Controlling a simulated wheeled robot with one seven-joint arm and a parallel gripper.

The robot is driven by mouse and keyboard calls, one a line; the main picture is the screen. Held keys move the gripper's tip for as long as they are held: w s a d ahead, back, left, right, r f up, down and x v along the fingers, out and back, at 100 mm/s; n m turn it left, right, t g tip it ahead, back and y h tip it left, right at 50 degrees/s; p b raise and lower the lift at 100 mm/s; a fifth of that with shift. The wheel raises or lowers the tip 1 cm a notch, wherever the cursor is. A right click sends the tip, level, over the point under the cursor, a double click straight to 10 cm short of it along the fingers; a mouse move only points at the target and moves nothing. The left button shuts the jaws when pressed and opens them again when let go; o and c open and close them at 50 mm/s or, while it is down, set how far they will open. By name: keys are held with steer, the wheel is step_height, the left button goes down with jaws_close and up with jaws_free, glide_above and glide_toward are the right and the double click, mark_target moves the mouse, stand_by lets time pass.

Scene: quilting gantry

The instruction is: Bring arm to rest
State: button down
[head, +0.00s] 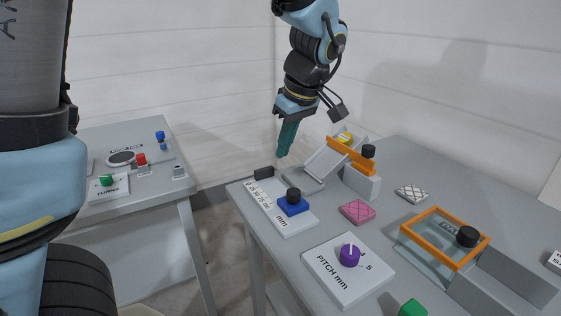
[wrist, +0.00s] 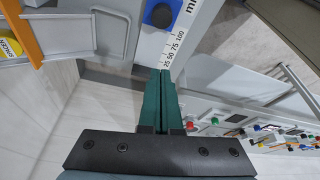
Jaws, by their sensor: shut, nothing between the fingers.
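My gripper (head: 287,137) hangs in the air at the top middle of the head view, pointing down, above the back left corner of the right-hand table (head: 391,215). Its green fingers are together, with nothing between them. In the wrist view the shut fingers (wrist: 163,75) point toward the end of a white scale strip with a blue slider (wrist: 161,14). The blue slider (head: 293,202) with its black knob also shows in the head view, below and right of the fingers. The fingers look apart from everything.
On the right table stand a white board with a purple knob (head: 349,255), a pink block (head: 357,211), an orange-framed clear box (head: 446,238) and an orange bar (head: 350,155) near a sloped grey chute (head: 325,163). A left table (head: 140,205) carries buttons. A gap separates the tables.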

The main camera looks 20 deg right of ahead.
steer(key=shift+s+r, duration=0.1)
steer(key=shift+r, duration=0.1)
stand_by(0.4)
steer(key=w+a+f+m+g, duration=0.1)
steer(key=a+f+m, duration=0.1)
steer(key=a, duration=1.3)
steer(key=w+a+f+m+g+h+p, duration=0.1)
steer(key=a+f, duration=0.4)
steer(key=a, duration=1.1)
steer(key=shift+w+a+m, duration=0.3)
steer(key=shift+m, duration=0.6)
